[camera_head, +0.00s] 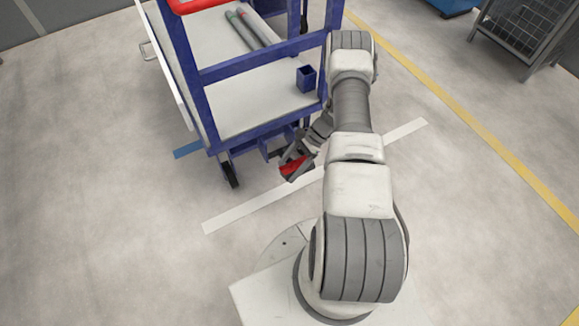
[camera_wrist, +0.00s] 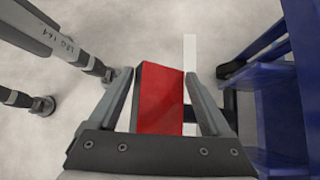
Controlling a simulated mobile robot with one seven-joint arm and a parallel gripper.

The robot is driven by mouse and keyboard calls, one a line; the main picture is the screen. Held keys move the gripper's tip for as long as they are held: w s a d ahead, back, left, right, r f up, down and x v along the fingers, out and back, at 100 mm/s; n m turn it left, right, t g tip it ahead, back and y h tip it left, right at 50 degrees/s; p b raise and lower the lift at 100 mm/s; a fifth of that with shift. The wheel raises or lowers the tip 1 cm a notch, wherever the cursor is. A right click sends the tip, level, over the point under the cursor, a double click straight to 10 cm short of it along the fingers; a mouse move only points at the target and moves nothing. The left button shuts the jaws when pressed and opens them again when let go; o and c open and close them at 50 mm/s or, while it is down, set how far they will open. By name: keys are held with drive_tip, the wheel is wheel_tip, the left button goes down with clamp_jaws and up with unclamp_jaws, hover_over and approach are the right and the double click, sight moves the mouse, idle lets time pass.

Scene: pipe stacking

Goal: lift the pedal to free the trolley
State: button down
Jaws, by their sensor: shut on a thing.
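The blue trolley (camera_head: 272,133) stands at the upper left of the head view, and its blue frame (camera_wrist: 284,105) fills the right side of the wrist view. The red pedal (camera_head: 296,165) is low at the trolley's near end. In the wrist view the red pedal (camera_wrist: 158,98) lies between the two fingers. My gripper (camera_head: 297,168) is down at the pedal, and in the wrist view my gripper (camera_wrist: 160,100) is shut on it. The pedal's link to the trolley is mostly hidden.
A trolley wheel (camera_head: 230,174) stands on the floor left of the pedal. Two pipes (camera_head: 247,30) and a small blue box (camera_head: 306,78) are on the trolley's shelf. A wire cage (camera_head: 520,35) stands at the upper right. The floor right of my arm is clear.

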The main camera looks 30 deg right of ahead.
drive_tip(key=shift+d, duration=0.1)
unclamp_jaws()
drive_tip(key=shift+w+d, duration=0.1)
drive_tip(key=w+d+r+b, duration=0.4)
drive_tip(key=w+d+r, duration=0.4)
drive_tip(key=d+r, duration=0.3)
drive_tip(key=d, duration=0.2)
drive_tip(key=shift+w+d+r+b, duration=0.15)
drive_tip(key=shift+d+r+b, duration=0.15)
drive_tip(key=shift+r+b, duration=0.1)
idle(1.4)
drive_tip(key=shift+r, duration=0.1)
idle(0.4)
